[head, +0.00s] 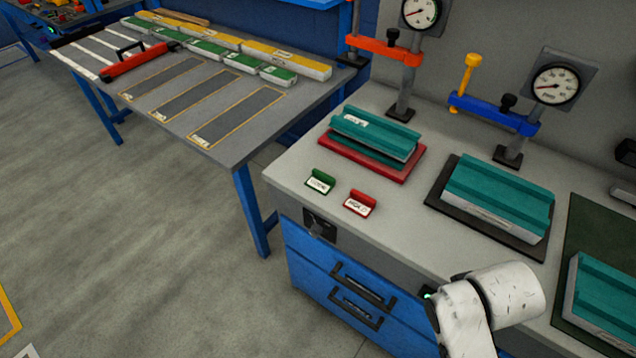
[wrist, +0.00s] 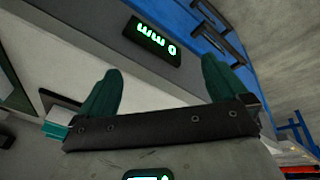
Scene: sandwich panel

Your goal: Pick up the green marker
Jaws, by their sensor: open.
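The green marker (head: 320,181) is a small upright green tag with a white label. It stands on the grey bench top near the front left corner in the head view. A red marker (head: 360,203) of the same shape stands just right of it. My gripper (wrist: 160,68) shows in the wrist view with its two dark green fingers spread apart and nothing between them. In the head view only white parts of my arm show at the bottom right, well away from the green marker; the fingers are out of sight there. I cannot make out the green marker in the wrist view.
Teal panel pieces lie behind and right of the markers, one on a red plate (head: 395,173), another on a black plate (head: 440,205). Dial gauges on stands (head: 556,84) rise at the back. A grey table (head: 160,85) stands left across a gap. Blue drawers (head: 345,290) front the bench.

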